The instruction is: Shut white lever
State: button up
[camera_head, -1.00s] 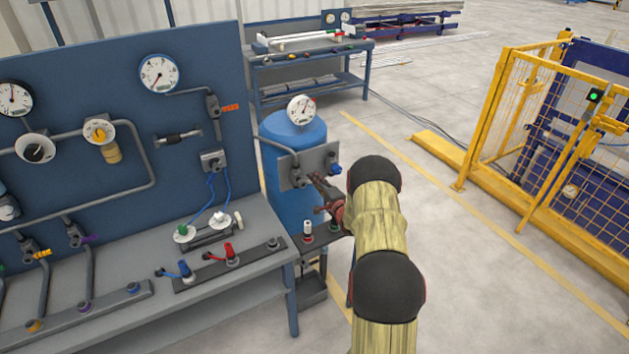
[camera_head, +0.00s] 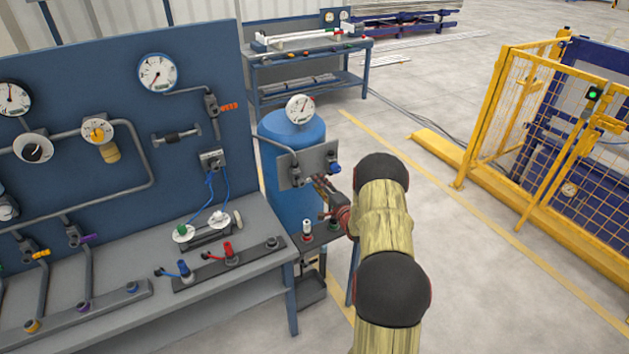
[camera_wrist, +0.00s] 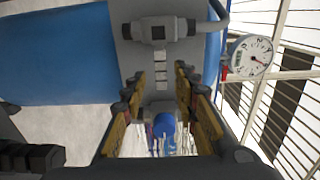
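My gripper (camera_head: 322,198) is in front of the grey plate (camera_head: 289,174) on the blue tank. In the wrist view my gripper (camera_wrist: 161,88) is open, with its two fingers apart. A blue-capped fitting (camera_wrist: 163,124) shows between the fingers; contact cannot be told. A grey fitting (camera_wrist: 158,32) sits on the plate beyond the fingertips. I cannot clearly make out a white lever. A small white-topped piece (camera_head: 307,226) stands on the dark shelf below the plate, left of the gripper. My arm and gripper hide part of this area.
The blue tank (camera_head: 291,130) carries a round gauge (camera_head: 300,108). A workbench (camera_head: 130,290) with a blue gauge panel is at left, with red and blue valves on it. Yellow fencing (camera_head: 560,150) stands at right. Open floor lies between.

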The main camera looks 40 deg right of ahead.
jog(key=v, duration=0.8)
jog(key=shift+s, duration=0.15)
jog(key=w+a+r+n+g+b, duration=0.1)
jog(key=w+a+r+n+g, duration=0.2)
jog(key=a+r, duration=0.4)
jog(key=w+a+r+n+g, duration=0.1)
jog(key=w+a+r+n, duration=0.3)
jog(key=r, duration=0.5)
jog(key=s+a+r+n+g, duration=0.2)
jog(key=s+a+r, duration=0.2)
jog(key=a, duration=0.3)
jog(key=s+a+r+n+g, duration=0.1)
jog(key=s+a+r+n, duration=0.2)
jog(key=s+a, duration=0.3)
jog(key=s+a+n+g+y+b, duration=0.1)
jog(key=s+a+n, duration=0.3)
jog(key=s+a, duration=0.6)
jog(key=s+a+n+g+y+b, duration=0.1)
jog(key=s+a+n+g+y, duration=0.2)
jog(key=s+a, duration=0.8)
jog(key=s+n, duration=0.1)
jog(key=s, duration=0.4)
jog(key=shift+s+a+n+g, duration=0.15)
jog(key=shift+a+n+g, duration=0.05)
jog(key=shift+n+g, duration=0.2)
jog(key=shift+r, duration=0.1)
